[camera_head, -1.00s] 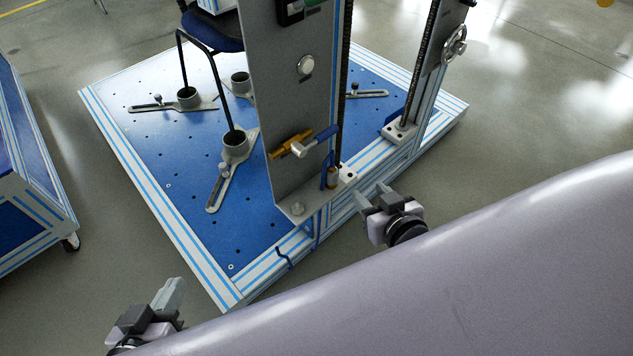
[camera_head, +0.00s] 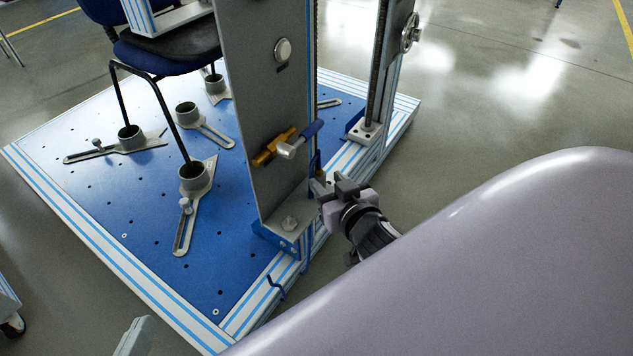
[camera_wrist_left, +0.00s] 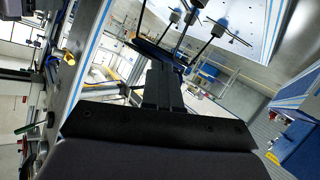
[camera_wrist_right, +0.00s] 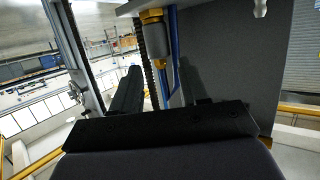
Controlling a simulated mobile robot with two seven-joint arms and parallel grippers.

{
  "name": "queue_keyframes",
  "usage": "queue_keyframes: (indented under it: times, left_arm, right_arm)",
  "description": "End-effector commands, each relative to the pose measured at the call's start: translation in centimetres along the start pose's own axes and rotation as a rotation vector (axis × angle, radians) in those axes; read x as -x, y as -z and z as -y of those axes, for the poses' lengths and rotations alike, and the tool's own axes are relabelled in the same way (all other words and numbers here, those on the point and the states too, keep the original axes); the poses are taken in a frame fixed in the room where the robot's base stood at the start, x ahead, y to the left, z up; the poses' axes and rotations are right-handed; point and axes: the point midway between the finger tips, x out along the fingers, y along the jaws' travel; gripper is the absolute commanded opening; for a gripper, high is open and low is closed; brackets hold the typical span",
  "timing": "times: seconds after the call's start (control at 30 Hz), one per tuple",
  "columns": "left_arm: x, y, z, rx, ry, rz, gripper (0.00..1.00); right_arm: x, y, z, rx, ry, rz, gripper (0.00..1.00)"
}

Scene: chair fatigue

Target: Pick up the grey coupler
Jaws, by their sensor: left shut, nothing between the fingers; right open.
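A grey cylindrical piece with brass-coloured ends, which looks like the grey coupler (camera_wrist_right: 155,38), hangs beside a blue hose in the right wrist view. It appears between and beyond the fingertips of my right gripper (camera_wrist_right: 158,80), which is open. In the head view my right gripper (camera_head: 327,187) is beside the lower end of the grey upright plate, and I cannot make out the coupler clearly there. My left gripper (camera_head: 135,338) is at the bottom edge, well away from it. In the left wrist view its fingers (camera_wrist_left: 163,85) are shut and empty.
The grey upright plate (camera_head: 257,110) carries a brass valve (camera_head: 272,147) with a blue handle. A blue perforated platform (camera_head: 130,205) with clamps and a chair (camera_head: 170,45) lies to the left. Open floor (camera_head: 500,110) lies to the right.

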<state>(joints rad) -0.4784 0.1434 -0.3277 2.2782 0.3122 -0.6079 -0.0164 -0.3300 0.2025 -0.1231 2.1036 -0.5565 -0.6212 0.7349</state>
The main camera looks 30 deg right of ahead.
Motion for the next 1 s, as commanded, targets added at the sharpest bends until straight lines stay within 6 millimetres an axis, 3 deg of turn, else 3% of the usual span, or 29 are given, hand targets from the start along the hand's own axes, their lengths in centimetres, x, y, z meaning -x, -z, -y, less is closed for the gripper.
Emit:
queue_keyframes:
  times: [0.5, 0.8, 0.83, 0.93, 1.0]
  left_arm:
    - [0.1, -0.3, 0.6, -0.048, 0.009, -0.051, 0.00]
    - [0.2, -0.2, 0.6, -0.055, 0.013, -0.055, 0.00]
    - [0.2, -0.2, 0.6, -0.055, 0.013, -0.055, 0.00]
    - [0.2, -0.2, 0.6, -0.055, 0.013, -0.055, 0.00]
    - [0.2, -0.2, 0.6, -0.055, 0.013, -0.055, 0.00]
  right_arm:
    - [-5.3, -0.3, 0.0, 0.001, 0.001, 0.001, 0.44]
    - [-5.6, -0.2, 0.0, 0.000, 0.001, 0.003, 0.44]
    - [-5.6, -0.2, 0.0, 0.000, 0.001, 0.003, 0.38]
    - [-5.6, -0.2, 0.0, 0.000, 0.001, 0.002, 0.05]
    - [-5.5, -0.2, 0.0, 0.000, 0.001, 0.001, 0.03]
